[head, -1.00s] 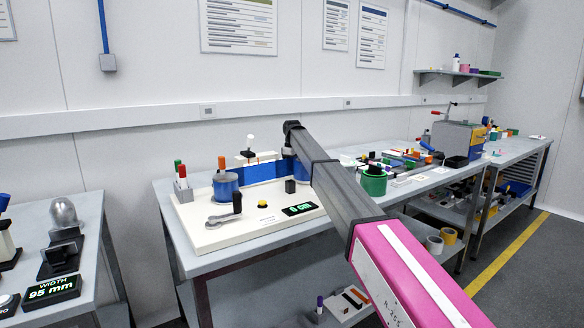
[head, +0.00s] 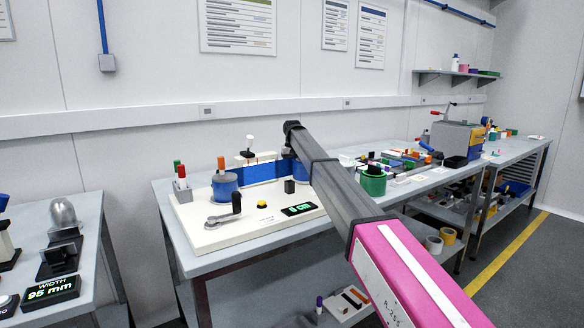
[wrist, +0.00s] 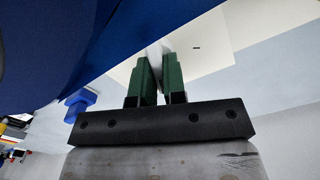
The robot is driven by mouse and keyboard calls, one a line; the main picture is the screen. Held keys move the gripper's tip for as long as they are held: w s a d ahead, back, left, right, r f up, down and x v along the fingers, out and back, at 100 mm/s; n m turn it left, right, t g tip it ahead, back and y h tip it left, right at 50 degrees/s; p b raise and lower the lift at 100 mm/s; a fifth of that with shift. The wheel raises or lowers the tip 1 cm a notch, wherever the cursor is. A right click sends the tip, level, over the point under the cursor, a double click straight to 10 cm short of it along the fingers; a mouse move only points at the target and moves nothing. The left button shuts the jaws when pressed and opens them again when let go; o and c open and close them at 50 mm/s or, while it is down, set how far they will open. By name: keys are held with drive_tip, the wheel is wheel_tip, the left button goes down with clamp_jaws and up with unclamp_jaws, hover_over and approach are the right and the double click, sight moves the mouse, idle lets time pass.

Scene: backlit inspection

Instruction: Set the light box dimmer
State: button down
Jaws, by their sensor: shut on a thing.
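No part is plainly readable as a light box dimmer. My arm reaches over the bench in the head view, and its far end stands above the back of a white board (head: 250,232). My gripper is hidden there. In the wrist view my gripper (wrist: 154,72) has its two green fingers close together, shut on a narrow pale thing (wrist: 156,53) that I cannot identify. A large dark blue surface fills the upper left of the wrist view. The board carries a blue drum (head: 225,187), a blue strip (head: 262,171), a crank (head: 225,214), a yellow button (head: 262,204) and a lit cm display (head: 299,209).
A holder with coloured pens (head: 181,187) stands at the board's left edge. A green container (head: 373,184) and several small items crowd the bench right of my arm. A separate bench at left has a "WIDTH 95 mm" display (head: 51,291).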

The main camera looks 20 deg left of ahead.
drive_tip(key=shift+d+m, duration=0.1)
drive_tip(key=shift+m, duration=2.1)
drive_tip(key=c, duration=1.2)
unclamp_jaws()
drive_tip(key=shift+r, duration=0.15)
wheel_tip(320, 180, up, 11)
drive_tip(key=shift+f, duration=0.2)
